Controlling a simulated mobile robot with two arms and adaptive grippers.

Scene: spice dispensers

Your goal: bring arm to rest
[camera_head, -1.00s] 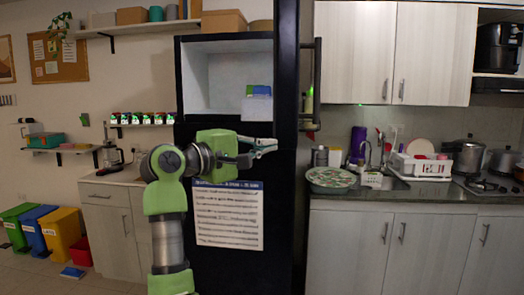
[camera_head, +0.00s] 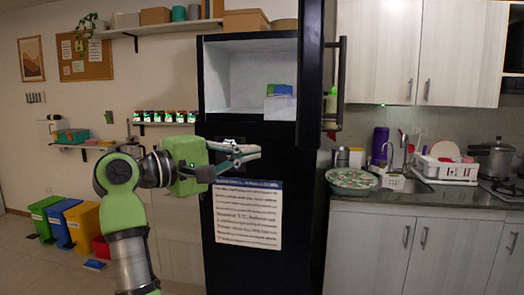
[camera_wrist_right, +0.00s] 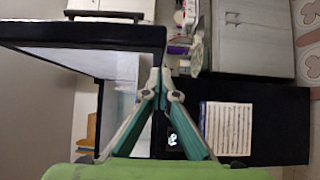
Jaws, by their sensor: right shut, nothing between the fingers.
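My right arm comes in at the lower left of the head view, green and grey. Its gripper (camera_head: 256,152) is in front of the tall black fridge, just below the open upper compartment (camera_head: 225,78). The fingers are shut with nothing between them. In the right wrist view the teal and grey fingers (camera_wrist_right: 165,78) come together at the tips, with the fridge's dark surfaces behind. My left gripper is not in view.
The open fridge door (camera_head: 310,100) stands to the right of the gripper. A printed sheet (camera_head: 248,215) hangs below it. A small spice shelf (camera_head: 165,123) is on the wall at the left. A counter (camera_head: 440,192) with a dish rack (camera_head: 450,170) is at right.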

